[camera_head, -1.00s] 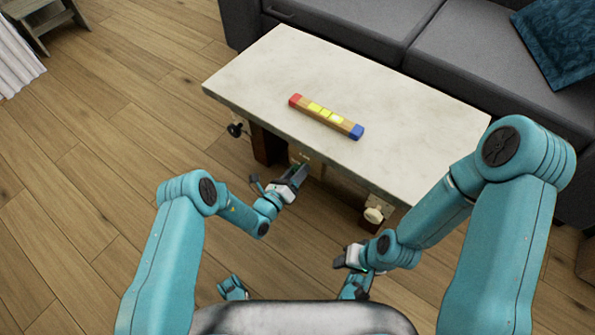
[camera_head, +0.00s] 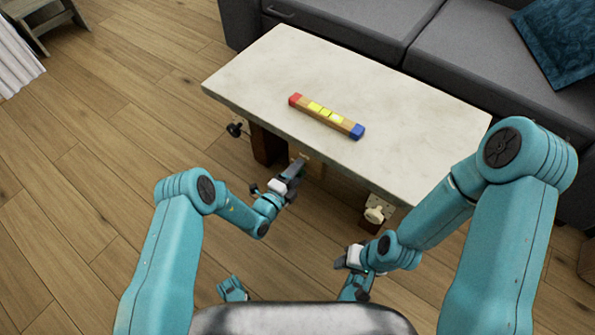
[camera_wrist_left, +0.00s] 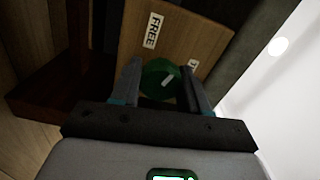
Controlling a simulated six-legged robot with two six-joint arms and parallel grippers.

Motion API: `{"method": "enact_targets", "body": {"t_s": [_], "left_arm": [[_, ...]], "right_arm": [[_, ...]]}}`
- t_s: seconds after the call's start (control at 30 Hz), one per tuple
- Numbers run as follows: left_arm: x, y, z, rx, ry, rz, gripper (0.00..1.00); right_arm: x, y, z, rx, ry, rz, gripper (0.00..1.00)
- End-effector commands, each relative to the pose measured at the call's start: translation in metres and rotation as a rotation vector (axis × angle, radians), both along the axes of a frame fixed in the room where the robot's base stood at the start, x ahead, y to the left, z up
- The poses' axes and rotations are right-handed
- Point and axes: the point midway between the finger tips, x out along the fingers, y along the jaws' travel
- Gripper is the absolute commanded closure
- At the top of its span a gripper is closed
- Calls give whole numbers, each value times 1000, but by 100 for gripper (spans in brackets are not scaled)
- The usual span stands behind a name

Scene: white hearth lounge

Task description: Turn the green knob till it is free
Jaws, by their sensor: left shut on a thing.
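The green knob (camera_wrist_left: 160,80) shows in the left wrist view as a dark green disc with a short pale mark on its face. It sits on a wooden panel (camera_wrist_left: 185,40) under the table top. A label reading "FREE" (camera_wrist_left: 153,30) is on the panel, and a second label is partly hidden at the knob's right. My left gripper (camera_wrist_left: 163,82) has a finger on each side of the knob and is shut on it. In the head view my left gripper (camera_head: 291,172) reaches the table's front edge and hides the knob. My right gripper (camera_head: 348,260) hangs low, away from the panel.
The pale table (camera_head: 350,75) carries a wooden bar (camera_head: 325,115) with red and blue ends and yellow middle blocks. A black knob (camera_head: 235,128) and a cream knob (camera_head: 375,214) stick out beneath its front edge. A grey sofa (camera_head: 440,45) stands behind; open floor lies left.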

Motion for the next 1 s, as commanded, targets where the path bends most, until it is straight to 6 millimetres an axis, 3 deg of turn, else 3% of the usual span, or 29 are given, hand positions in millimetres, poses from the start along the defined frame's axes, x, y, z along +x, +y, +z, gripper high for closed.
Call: {"method": "enact_targets", "body": {"t_s": [0.6, 1.0], "left_arm": [[-2, -1, -1, -461, 342, -3, 86], [-2, -1, -1, -657, 484, -3, 86]], "right_arm": [[2, -1, -5, -1, -6, -3, 57], [4, -1, -7, -3, -12, -3, 57]]}}
